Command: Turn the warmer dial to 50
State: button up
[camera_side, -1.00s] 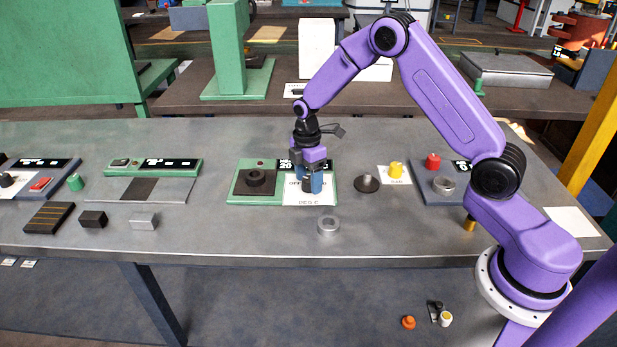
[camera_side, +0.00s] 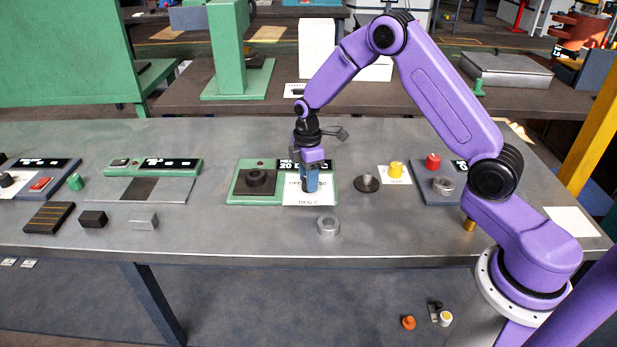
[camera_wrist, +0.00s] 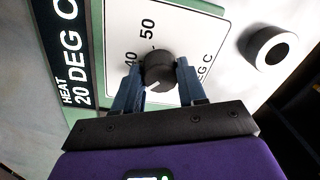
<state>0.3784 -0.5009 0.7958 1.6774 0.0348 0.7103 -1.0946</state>
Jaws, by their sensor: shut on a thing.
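The black warmer dial (camera_wrist: 159,66) sits on a white scale plate marked 40 and 50 in the wrist view. My gripper (camera_wrist: 157,76) has its blue fingers on opposite sides of the dial and is shut on it. The dial's white pointer line shows on the side towards my gripper, away from the 50 mark. The display (camera_wrist: 74,60) reads HEAT 20 DEG C. In the side view my gripper (camera_side: 311,190) points down over the white plate of the green warmer (camera_side: 233,188), and its fingers hide the dial.
A grey ring (camera_side: 328,226) lies on the table in front of the warmer. A dark disc with a peg (camera_side: 367,183) and a yellow knob (camera_side: 396,169) stand to the right.

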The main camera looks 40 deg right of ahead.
jog(key=m, duration=0.5)
jog(key=shift+r+m, duration=0.1)
jog(key=shift+m, duration=0.2)
jog(key=m, duration=1)
jog(key=shift+m+t, duration=0.4)
jog(key=m, duration=0.5)
jog(key=shift+m, duration=0.3)
jog(key=o, duration=1.1)
jog(key=shift+s, duration=0.1)
jog(key=shift+c, duration=0.2)
notch_tip(320, 180, up, 17)
jog(key=shift+s+d+r, duration=0.2)
jog(key=shift+s+d, duration=0.1)
jog(key=shift+d, duration=0.1)
